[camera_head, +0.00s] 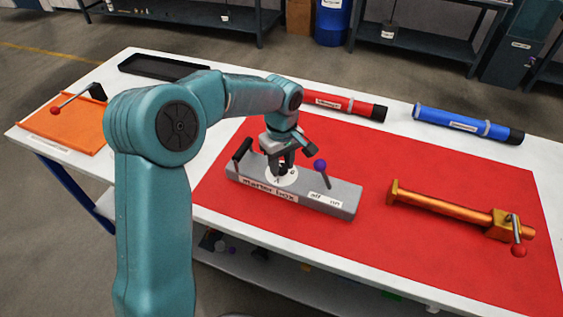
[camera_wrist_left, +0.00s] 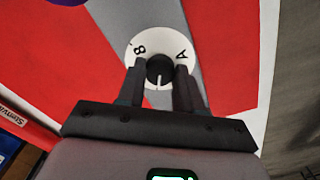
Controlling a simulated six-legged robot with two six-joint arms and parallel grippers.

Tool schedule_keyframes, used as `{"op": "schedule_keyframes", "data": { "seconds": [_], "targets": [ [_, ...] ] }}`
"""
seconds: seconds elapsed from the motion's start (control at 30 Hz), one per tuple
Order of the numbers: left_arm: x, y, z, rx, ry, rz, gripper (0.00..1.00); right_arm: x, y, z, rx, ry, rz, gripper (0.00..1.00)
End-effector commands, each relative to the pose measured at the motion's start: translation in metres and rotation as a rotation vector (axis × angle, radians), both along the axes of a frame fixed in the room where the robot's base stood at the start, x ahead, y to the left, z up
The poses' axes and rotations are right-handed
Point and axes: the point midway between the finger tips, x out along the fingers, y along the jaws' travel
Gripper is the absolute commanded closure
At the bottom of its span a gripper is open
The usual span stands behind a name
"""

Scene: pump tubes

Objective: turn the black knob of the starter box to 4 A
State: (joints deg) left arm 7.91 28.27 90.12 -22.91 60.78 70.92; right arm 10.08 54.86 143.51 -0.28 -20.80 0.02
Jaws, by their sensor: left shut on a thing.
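The grey starter box (camera_head: 345,197) lies on the red mat, with a "starter box" label on its front. Its white dial (camera_head: 290,180) also shows in the left wrist view (camera_wrist_left: 143,44), with an "8" and an "A" readable. The black knob (camera_wrist_left: 160,68) stands in the middle of the dial, its white line pointing toward the bottom of the wrist picture. My left gripper (camera_head: 281,168) reaches down over the dial, its fingers (camera_wrist_left: 160,78) shut on the knob from both sides. The gripper hides part of the dial, so I cannot read the number at the line. My right gripper is not in view.
A lever with a purple ball (camera_head: 320,165) stands on the box right of the gripper, near an "off on" label. A black handle (camera_head: 242,149) is at its left end. Red (camera_head: 345,106) and blue (camera_head: 465,124) tubes lie behind; an orange-gold pump (camera_head: 440,205) lies right.

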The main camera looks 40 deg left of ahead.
Motion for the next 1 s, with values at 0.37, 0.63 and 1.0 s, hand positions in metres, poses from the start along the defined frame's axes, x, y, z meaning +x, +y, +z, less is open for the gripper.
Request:
{"op": "schedule_keyframes", "data": {
  "seconds": [0.37, 0.63, 1.0],
  "targets": [
    [0.000, 0.000, 0.000, 0.000, -0.001, -0.001, 0.39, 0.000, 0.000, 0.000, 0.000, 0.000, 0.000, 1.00],
    [0.001, 0.000, 0.029, 0.000, -0.005, -0.001, 0.39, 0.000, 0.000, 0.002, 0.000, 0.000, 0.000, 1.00],
    [0.001, -0.001, 0.126, 0.000, -0.005, -0.002, 0.39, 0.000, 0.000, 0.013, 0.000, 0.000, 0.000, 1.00]
  ]
}}
